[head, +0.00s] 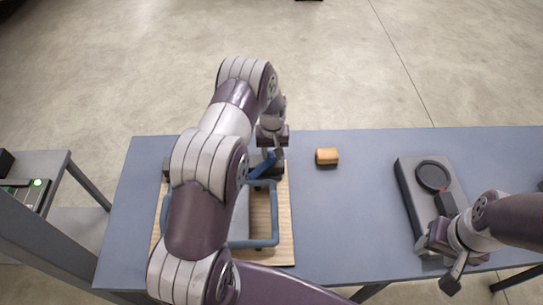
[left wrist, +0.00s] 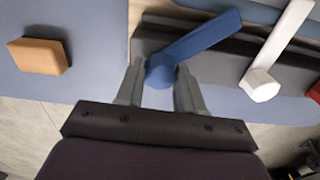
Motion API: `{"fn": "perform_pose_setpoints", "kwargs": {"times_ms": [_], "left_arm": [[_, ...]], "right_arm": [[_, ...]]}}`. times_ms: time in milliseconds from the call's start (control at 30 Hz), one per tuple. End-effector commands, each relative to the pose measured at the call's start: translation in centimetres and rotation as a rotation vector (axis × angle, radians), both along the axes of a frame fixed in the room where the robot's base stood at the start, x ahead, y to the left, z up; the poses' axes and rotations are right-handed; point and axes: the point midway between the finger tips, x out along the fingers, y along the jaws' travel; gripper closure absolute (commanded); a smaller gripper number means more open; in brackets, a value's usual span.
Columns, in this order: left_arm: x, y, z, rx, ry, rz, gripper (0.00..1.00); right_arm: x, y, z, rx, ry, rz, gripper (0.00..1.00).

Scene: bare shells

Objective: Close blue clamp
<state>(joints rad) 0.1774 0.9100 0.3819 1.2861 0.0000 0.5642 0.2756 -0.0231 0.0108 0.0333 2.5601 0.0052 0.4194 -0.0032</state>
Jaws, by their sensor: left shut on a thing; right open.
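The blue clamp (head: 262,166) is a lever at the far edge of the wooden board (head: 286,228). In the left wrist view the blue clamp (left wrist: 205,40) slants up and right from its rounded end, which lies between the fingertips. My left gripper (head: 272,150) comes down over it, and in the wrist view the gripper (left wrist: 160,88) is shut on that rounded end. My left arm hides much of the board in the head view. My right gripper (head: 440,262) is open and empty near the table's front right.
A white lever (left wrist: 268,72) stands right of the blue one. A blue frame (head: 262,243) lies on the board. An orange block (head: 327,156) sits right of the board. A grey device (head: 412,188) lies near my right gripper. The middle of the table (head: 345,225) is clear.

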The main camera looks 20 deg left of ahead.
Motion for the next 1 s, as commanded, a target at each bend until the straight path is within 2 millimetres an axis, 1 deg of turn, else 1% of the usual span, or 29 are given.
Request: {"fn": "perform_pose_setpoints", "kwargs": {"times_ms": [33,100,600,800,1000], "left_arm": [[0.2,0.0,-0.2,0.001,-0.005,0.039,1.0],[0.2,0.0,-0.2,0.001,-0.004,0.106,1.0],[0.2,0.1,0.0,0.0,-0.006,0.559,1.0],[0.2,0.1,0.1,0.0,-0.006,0.691,1.0],[0.2,0.1,0.2,0.0,-0.005,0.779,1.0]], "right_arm": [[0.0,0.0,-0.7,0.0,0.0,0.0,0.46],[0.0,0.0,-1.2,0.0,0.0,0.0,0.46],[0.0,0.0,-3.6,0.0,0.0,0.0,0.46],[0.0,0.0,-4.1,0.0,0.0,0.0,0.46],[0.0,0.0,-4.4,0.0,0.0,0.0,0.46]]}}
